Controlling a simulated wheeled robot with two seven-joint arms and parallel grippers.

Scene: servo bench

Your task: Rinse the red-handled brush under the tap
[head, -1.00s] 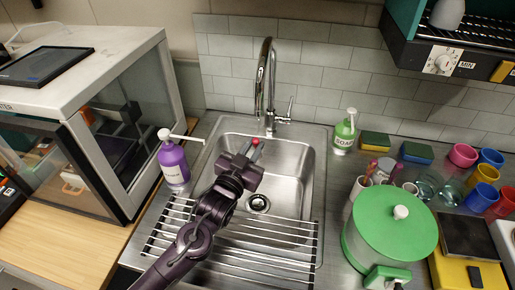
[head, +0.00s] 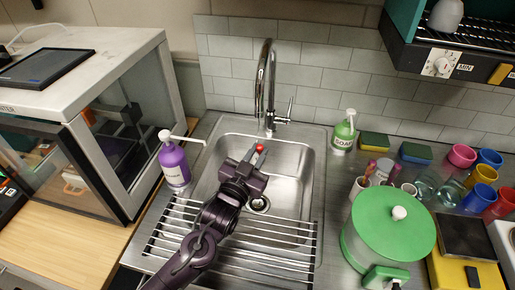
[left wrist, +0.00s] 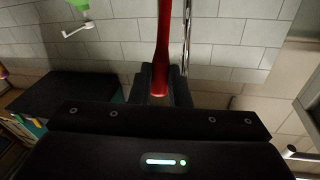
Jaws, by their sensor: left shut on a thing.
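My left gripper (head: 252,163) reaches over the sink basin (head: 228,143) and is shut on the red-handled brush (head: 260,148). In the head view only a small red piece of the brush shows at the fingers. In the left wrist view its red handle (left wrist: 163,50) stands up from between the fingers (left wrist: 163,88); the brush head is out of that frame. The chrome tap (head: 262,85) rises behind the basin, beyond the gripper, apart from it. I see no water stream. My right gripper is not in view.
A purple pump bottle (head: 173,160) stands left of the basin, with its spout towards it. A green soap bottle (head: 344,132) stands at the back right. A wire rack (head: 165,225) covers the sink's front. A green-lidded pot (head: 390,240) stands at the right.

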